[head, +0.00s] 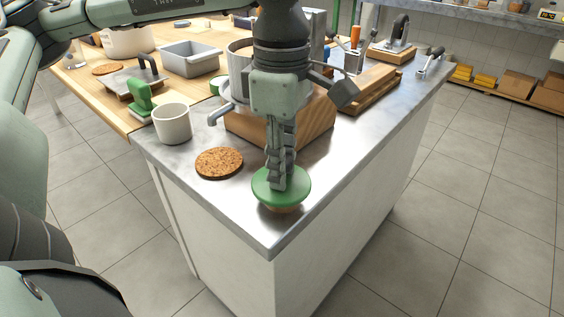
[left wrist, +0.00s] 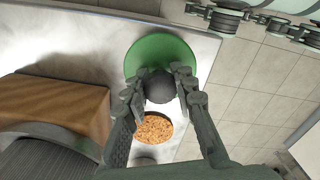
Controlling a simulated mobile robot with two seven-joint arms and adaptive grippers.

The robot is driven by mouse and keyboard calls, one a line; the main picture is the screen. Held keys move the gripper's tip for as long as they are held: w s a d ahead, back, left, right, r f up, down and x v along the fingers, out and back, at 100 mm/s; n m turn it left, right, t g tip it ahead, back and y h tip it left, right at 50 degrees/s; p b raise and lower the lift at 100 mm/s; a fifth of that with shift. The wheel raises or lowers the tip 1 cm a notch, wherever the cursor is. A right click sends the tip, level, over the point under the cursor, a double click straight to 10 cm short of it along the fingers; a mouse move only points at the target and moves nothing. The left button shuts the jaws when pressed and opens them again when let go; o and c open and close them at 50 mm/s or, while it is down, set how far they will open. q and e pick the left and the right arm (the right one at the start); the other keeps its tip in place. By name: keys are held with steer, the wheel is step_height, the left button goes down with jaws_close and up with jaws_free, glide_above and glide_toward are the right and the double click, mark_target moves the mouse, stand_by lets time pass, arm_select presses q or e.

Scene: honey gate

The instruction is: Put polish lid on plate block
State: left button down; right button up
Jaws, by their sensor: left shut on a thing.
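The polish lid is a round green disc (head: 300,188) with a dark knob (left wrist: 160,87). It is level near the counter's front corner. My left gripper (left wrist: 159,80) points down from above, its two fingers closed around the knob. The gripper (head: 280,183) covers part of the lid in the head view. A tan-brown edge (head: 284,208) shows just under the lid; I cannot tell what it belongs to. A wooden block (head: 314,124) stands behind, under a metal pot. I cannot tell which wooden block is the plate block. My right gripper is not seen.
A cork mat (head: 219,163) and a white cup (head: 173,123) sit left of the lid. A green-handled tool (head: 141,100) and grey tray (head: 190,59) are on the wooden table. More wooden blocks (head: 371,91) lie behind. The counter's front edge is close.

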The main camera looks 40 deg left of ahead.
arm_select(q)
steer(key=shift+f, duration=0.15)
steer(key=c, duration=1.3)
jaws_free()
steer(key=shift+o, duration=0.4)
steer(key=shift+r, duration=0.65)
step_height(320, 180, up, 11)
steer(key=shift+p, duration=0.35)
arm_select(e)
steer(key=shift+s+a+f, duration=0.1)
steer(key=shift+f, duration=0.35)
arm_select(q)
steer(key=shift+r, duration=0.1)
